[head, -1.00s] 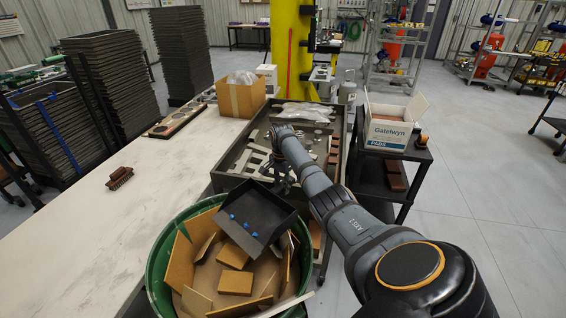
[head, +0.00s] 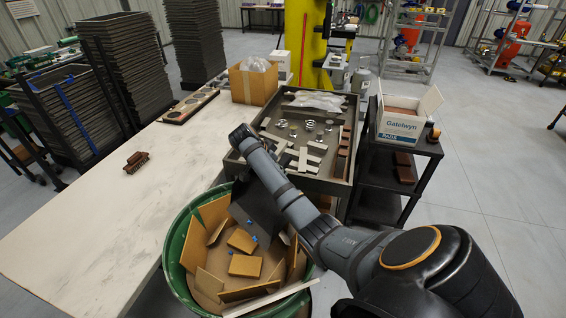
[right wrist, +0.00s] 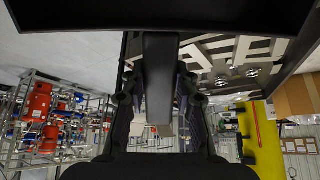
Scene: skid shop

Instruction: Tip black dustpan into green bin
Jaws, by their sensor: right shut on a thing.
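The black dustpan (head: 262,212) is tilted steeply over the green bin (head: 171,252), its open edge pointing down into it. Several small blue bits (head: 254,238) show at the dustpan's lower edge, over or among the bin's contents; I cannot tell whether they are still falling. The bin holds cardboard pieces (head: 246,265). In the right wrist view my right gripper (right wrist: 160,85) is shut on the dustpan's handle (right wrist: 160,62), and the dark pan (right wrist: 160,14) spans the top. In the head view my right wrist hides this grip. My left gripper is not in view.
A long pale table (head: 100,215) stands left of the bin with a brown brush (head: 136,161) on it. Behind the bin is a tray cart (head: 345,170) with metal parts. A black cart (head: 425,150) with a white box (head: 400,122) stands to the right.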

